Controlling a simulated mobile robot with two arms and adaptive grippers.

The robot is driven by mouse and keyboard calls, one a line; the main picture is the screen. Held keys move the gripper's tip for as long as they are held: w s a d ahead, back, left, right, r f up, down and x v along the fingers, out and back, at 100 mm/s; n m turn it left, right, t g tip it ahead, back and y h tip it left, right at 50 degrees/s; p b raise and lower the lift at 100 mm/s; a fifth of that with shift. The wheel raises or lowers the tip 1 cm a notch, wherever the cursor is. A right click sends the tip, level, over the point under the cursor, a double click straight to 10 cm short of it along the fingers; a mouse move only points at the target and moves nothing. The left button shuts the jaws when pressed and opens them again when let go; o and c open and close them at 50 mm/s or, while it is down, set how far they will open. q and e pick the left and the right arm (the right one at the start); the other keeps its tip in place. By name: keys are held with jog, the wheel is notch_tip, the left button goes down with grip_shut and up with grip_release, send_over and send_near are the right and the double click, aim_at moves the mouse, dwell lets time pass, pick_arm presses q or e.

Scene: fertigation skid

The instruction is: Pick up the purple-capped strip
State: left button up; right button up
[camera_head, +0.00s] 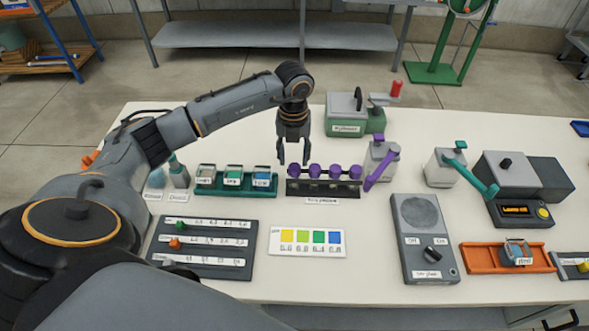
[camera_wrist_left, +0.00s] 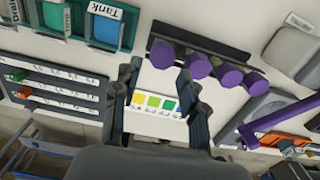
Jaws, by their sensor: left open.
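The purple-capped strip (camera_head: 325,171) stands in a dark rack (camera_head: 323,188) near the table's middle, with a row of several round purple caps. In the left wrist view its caps (camera_wrist_left: 200,63) run diagonally beyond my fingers. My left gripper (camera_head: 294,161) points down with fingers apart and nothing between them. In the head view it appears above and just behind the strip's left end, apart from it. In the left wrist view the open left gripper (camera_wrist_left: 157,108) frames a colour card lying below. My right gripper is not in view.
A green rack of labelled vials (camera_head: 236,181) stands left of the strip. A grey device with a purple lever (camera_head: 381,168) stands close on its right. The colour card (camera_head: 307,242) and a dark slider board (camera_head: 203,246) lie in front. Bare table (camera_head: 370,265) shows right of the card.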

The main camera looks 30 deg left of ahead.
aim_at(294, 167)
pick_arm(q)
jog(key=f, duration=0.1)
jog(key=f+p, duration=0.1)
jog(key=f, duration=0.1)
jog(key=shift+w+a+f, duration=0.1)
jog(key=shift+w+f, duration=0.2)
jog(key=shift+f, duration=0.5)
jog(key=shift+c, duration=0.3)
jog(key=c, duration=0.5)
jog(key=shift+c, duration=0.2)
